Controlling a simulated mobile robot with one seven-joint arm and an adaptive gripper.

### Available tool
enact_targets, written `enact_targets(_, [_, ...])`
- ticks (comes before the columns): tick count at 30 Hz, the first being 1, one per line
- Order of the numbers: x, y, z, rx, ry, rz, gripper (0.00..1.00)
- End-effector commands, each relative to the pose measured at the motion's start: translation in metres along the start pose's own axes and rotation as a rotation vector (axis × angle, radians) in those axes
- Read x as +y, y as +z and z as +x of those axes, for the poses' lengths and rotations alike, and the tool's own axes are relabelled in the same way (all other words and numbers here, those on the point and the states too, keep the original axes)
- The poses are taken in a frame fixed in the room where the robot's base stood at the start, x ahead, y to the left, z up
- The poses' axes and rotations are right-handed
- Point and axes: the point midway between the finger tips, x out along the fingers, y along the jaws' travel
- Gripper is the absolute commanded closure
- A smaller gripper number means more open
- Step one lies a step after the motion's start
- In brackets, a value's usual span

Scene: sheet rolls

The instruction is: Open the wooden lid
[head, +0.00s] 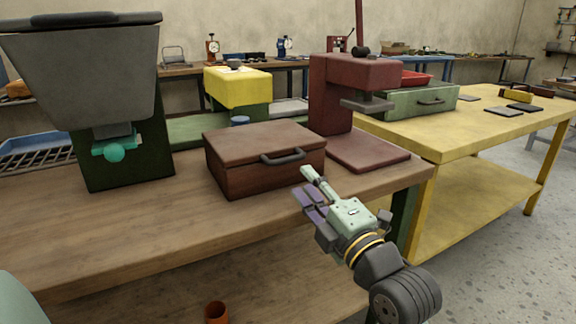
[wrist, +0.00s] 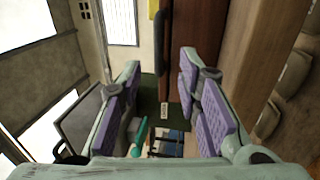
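The brown wooden box stands on the wooden bench, its wooden lid (head: 255,140) lying shut on top. A dark handle (head: 283,157) sits on the front side of the box, near the lid's edge. My gripper (head: 308,184) is in front of the box's right front, near the handle and apart from it. In the wrist view my gripper (wrist: 160,72) is open, with nothing between its purple finger pads. There the handle (wrist: 163,45) shows as a dark bar beyond the gap between the fingertips, beside the brown box (wrist: 200,28).
A dark red press (head: 345,100) stands right behind the box. A grey hopper machine (head: 100,90) stands to the left. The bench (head: 150,225) is clear in front of the box. A yellow table (head: 450,125) with a green drawer box (head: 420,102) is at the right.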

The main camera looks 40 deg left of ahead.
Motion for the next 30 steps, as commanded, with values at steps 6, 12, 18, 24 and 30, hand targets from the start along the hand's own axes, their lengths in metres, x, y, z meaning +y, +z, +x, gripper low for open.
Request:
enact_targets(6, [0.003, -0.002, 0.045, 0.004, -0.001, 0.003, 0.69])
enact_targets(12, [0.003, -0.001, 0.075, 0.002, 0.000, 0.002, 0.69])
enact_targets(18, [0.002, -0.001, 0.087, -0.001, 0.002, 0.002, 0.69])
enact_targets(24, [0.001, 0.000, 0.088, -0.001, 0.002, 0.002, 0.69])
enact_targets(30, [0.001, 0.000, 0.087, -0.001, 0.002, 0.002, 0.78])
